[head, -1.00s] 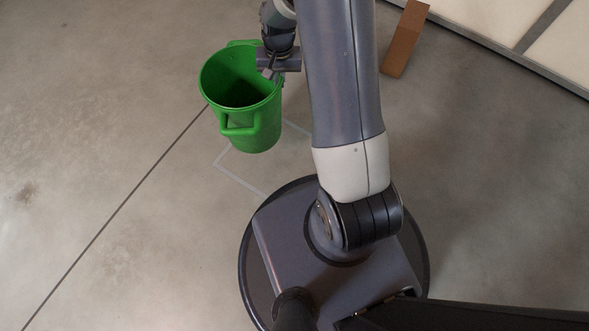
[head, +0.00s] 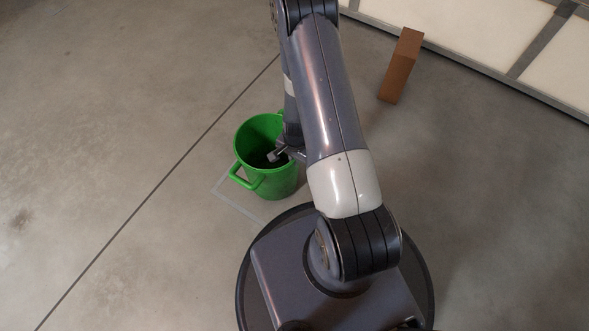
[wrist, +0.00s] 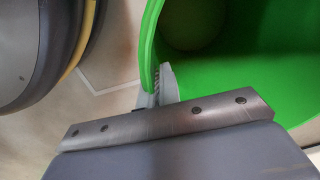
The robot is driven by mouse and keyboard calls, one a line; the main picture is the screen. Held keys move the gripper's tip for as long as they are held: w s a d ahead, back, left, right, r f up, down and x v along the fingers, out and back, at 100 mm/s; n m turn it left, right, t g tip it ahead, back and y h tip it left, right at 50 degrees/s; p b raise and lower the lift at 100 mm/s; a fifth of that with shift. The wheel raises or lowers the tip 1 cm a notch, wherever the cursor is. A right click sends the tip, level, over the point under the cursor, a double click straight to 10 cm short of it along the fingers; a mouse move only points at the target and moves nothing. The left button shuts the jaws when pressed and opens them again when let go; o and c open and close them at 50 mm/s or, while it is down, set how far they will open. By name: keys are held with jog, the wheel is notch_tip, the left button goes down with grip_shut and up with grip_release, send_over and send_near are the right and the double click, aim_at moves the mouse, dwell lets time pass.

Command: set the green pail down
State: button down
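The green pail (head: 266,185) is upright, or nearly so, over the pale outlined square (head: 236,205) on the floor, covering much of it. I cannot tell whether its base touches the floor. My gripper (head: 279,154) is at the pail's right rim, partly hidden by my arm. In the wrist view, the fingers (wrist: 158,86) are shut on the wall of the green pail (wrist: 240,65), one on each side of the rim. The inside of the pail shows and looks empty, though part of it is hidden.
A brown block (head: 401,66) stands on the floor at the upper right, near a pale panelled wall (head: 490,35). A dark seam (head: 150,193) crosses the concrete floor. The floor to the left is clear. My base is close below the pail.

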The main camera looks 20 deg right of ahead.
aim_at(294, 169)
jog(key=shift+f+b, duration=0.85)
jog(key=shift+f, duration=1.2)
jog(key=c, duration=1.6)
grip_release()
jog(key=shift+c, duration=0.2)
notch_tip(294, 169, up, 12)
jog(key=p, duration=0.5)
jog(key=shift+s+d, duration=0.15)
jog(key=shift+s, duration=0.1)
